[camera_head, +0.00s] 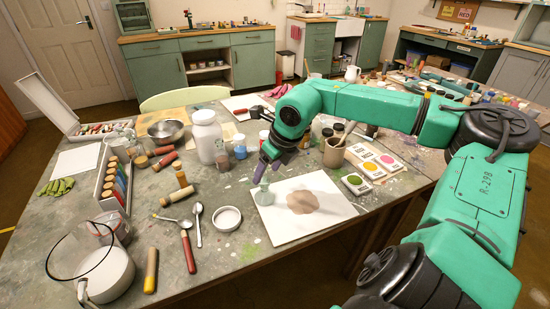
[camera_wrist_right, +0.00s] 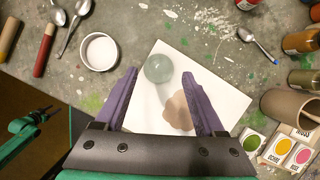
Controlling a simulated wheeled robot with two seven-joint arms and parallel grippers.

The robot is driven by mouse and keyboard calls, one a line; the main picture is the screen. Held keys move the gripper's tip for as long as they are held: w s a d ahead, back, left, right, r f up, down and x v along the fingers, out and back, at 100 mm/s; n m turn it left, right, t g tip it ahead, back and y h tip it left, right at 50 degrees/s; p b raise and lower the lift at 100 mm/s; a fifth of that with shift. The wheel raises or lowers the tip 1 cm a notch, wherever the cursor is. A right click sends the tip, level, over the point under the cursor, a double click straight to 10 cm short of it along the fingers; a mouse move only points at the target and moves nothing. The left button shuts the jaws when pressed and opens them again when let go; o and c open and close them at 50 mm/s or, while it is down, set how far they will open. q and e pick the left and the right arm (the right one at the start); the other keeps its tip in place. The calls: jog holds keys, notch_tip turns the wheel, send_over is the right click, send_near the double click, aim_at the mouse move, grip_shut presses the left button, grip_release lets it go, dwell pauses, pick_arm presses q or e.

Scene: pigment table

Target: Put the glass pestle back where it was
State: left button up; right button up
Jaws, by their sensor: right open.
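The glass pestle (camera_head: 263,194) is pale, see-through and greenish. It stands on the left part of a white slab (camera_head: 325,222), beside a patch of brown pigment (camera_head: 303,201). In the right wrist view, the pestle's round top (camera_wrist_right: 158,68) shows between the tips of my purple fingers. My right gripper (camera_head: 265,172) is open, pointing down just above the pestle; its open fingers also show in the right wrist view (camera_wrist_right: 159,76). I cannot tell whether a finger touches the pestle.
A shallow white dish (camera_head: 227,218) and spoons (camera_head: 197,222) lie left of the slab. A white jar (camera_head: 207,137) stands behind to the left. A brown pot (camera_head: 334,152) and pigment cards (camera_head: 374,166) are to the right. Speckled bare table lies in front of the dish.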

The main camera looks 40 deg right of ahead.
jog(key=v, duration=0.7)
jog(key=shift+r, duration=0.15)
jog(key=shift+s, duration=0.15)
